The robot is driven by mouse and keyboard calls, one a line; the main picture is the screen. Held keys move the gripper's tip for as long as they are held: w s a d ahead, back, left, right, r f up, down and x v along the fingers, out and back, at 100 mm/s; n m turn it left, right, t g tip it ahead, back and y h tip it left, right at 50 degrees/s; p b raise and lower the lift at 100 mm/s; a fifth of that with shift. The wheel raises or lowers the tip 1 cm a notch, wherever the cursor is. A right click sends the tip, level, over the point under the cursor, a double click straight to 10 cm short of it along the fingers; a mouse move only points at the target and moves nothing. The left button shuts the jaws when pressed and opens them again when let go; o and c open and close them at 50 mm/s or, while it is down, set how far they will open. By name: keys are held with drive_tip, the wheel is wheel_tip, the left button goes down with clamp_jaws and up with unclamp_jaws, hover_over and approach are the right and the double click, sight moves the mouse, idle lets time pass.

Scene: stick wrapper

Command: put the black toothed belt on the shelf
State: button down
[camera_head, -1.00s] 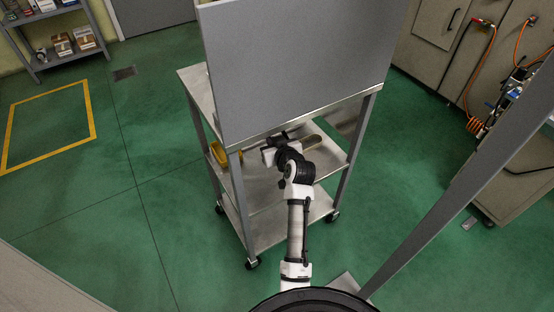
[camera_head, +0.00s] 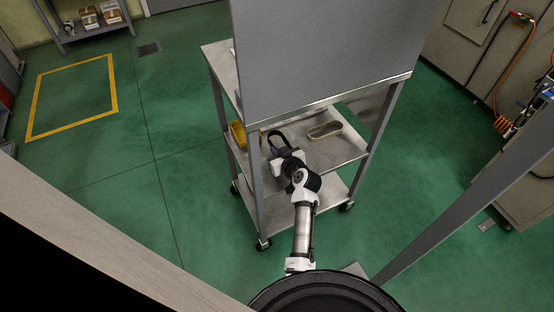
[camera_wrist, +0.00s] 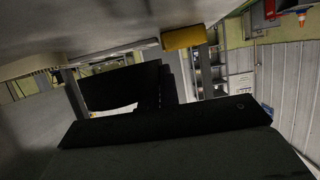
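My gripper (camera_head: 278,158) reaches in over the middle shelf (camera_head: 345,151) of a grey metal cart, below its top panel. The black toothed belt (camera_head: 276,136) shows as a dark loop just beyond the gripper, and the gripper appears shut on it. In the wrist view a black band (camera_wrist: 120,88) lies just beyond the dark gripper body; the fingertips are hard to make out there. Whether the belt touches the shelf cannot be told.
An olive-tan loop (camera_head: 325,130) lies on the middle shelf to the right of my gripper. A yellow object (camera_head: 238,134) is at the shelf's left edge, also in the wrist view (camera_wrist: 184,37). Cart posts and the large grey panel (camera_head: 320,50) bound the space.

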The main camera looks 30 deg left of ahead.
drive_tip(key=shift+f, duration=2.25)
drive_tip(key=shift+f+b, duration=0.2)
drive_tip(key=shift+b, duration=0.2)
drive_tip(key=c, duration=1.6)
unclamp_jaws()
drive_tip(key=shift+c, duration=0.2)
drive_tip(key=shift+r, duration=0.1)
drive_tip(key=shift+r+p, duration=0.2)
drive_tip(key=shift+p, duration=0.1)
drive_tip(key=shift+s+d, duration=0.2)
drive_tip(key=shift+d, duration=0.1)
drive_tip(key=v, duration=1.1)
drive_tip(key=shift+b, duration=0.35)
drive_tip(key=shift+s+d, duration=0.1)
